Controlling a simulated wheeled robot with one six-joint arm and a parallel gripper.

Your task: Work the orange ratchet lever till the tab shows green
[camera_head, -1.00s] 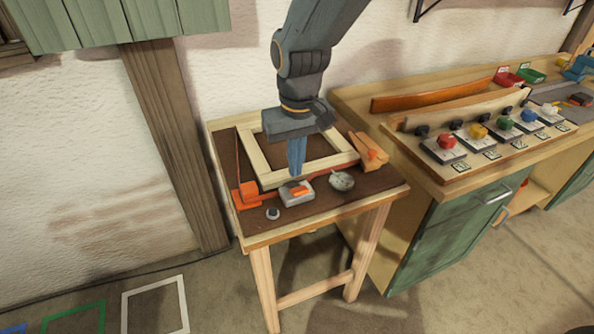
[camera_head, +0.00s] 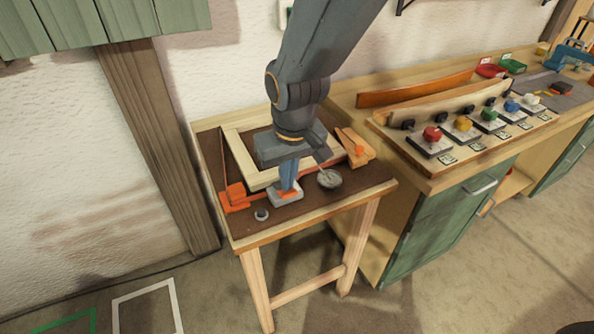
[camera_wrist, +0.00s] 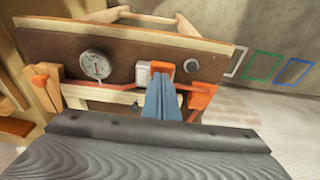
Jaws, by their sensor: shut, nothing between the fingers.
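The orange ratchet lever (camera_head: 288,194) sits on a small grey-white ratchet block (camera_head: 284,200) on the small table. In the wrist view the lever (camera_wrist: 161,66) shows just beyond my fingertips. My gripper (camera_head: 289,187) is shut and empty, pointing down, with its tips at or just above the lever; I cannot tell whether they touch. In the wrist view my blue fingers (camera_wrist: 161,90) hide part of the block. A red-orange strap runs around the pale wooden frame (camera_head: 240,148). A round dial gauge (camera_head: 330,179) lies right of the block. I cannot make out a green tab.
An orange corner piece (camera_head: 235,196) and a small round knob (camera_head: 261,214) are left of the block. A wooden clamp with an orange knob (camera_head: 359,150) stands at the right. The bench (camera_head: 440,160) beside it holds coloured buttons and bent laths.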

